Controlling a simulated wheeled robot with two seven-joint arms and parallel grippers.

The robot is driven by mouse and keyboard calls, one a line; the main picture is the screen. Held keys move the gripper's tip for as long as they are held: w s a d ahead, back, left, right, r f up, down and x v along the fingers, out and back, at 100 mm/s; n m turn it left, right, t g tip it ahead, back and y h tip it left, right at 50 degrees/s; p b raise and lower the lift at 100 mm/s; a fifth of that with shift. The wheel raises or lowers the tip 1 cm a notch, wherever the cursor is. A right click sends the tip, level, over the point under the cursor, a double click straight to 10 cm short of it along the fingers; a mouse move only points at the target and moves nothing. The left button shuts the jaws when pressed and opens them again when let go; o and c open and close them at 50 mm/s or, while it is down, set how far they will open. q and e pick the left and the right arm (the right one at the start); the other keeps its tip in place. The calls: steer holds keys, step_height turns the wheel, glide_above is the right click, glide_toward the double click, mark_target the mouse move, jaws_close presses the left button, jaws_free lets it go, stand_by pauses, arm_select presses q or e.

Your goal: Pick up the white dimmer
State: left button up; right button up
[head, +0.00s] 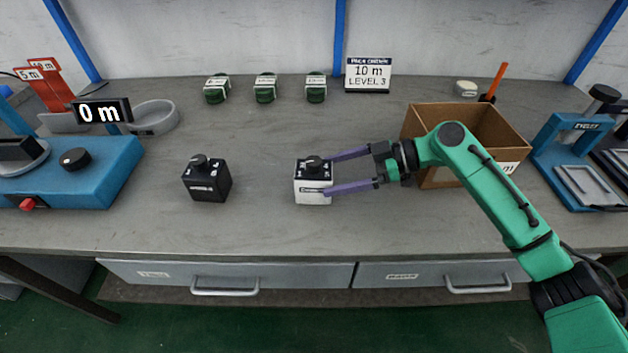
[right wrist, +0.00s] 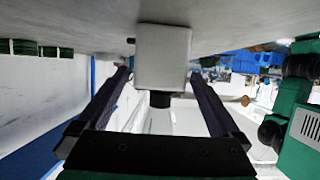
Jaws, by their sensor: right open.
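The white dimmer (head: 313,190) is a small box with a black top and a black knob, standing upright on the grey bench near its middle. My right gripper (head: 328,173) reaches it from the right with its two purple fingers spread. In the right wrist view the dimmer's white body (right wrist: 163,57) lies between the open fingers (right wrist: 163,82), with a visible gap on each side. The head view does not show clearly whether a finger touches it. My left gripper is not in view.
A similar black dimmer (head: 207,181) stands to the left. An open cardboard box (head: 435,178) is behind my right forearm. A blue machine (head: 100,175) stands at the left and a blue press (head: 560,160) at the right. Several green items (head: 265,88) line the back.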

mark_target(316, 177)
steer(key=x, duration=0.3)
steer(key=p+x, duration=0.1)
steer(key=shift+a+r, duration=0.2)
steer(key=shift+a, duration=0.2)
steer(key=shift+a+f, duration=0.2)
steer(key=shift+a, duration=0.05)
steer(key=c, duration=1.3)
steer(key=shift+o, duration=0.2)
step_height(316, 177, up, 20)
steer(key=o, duration=0.9)
steer(key=shift+r, duration=0.1)
steer(key=shift+c, duration=0.2)
steer(key=c, duration=0.7)
steer(key=shift+c, duration=0.2)
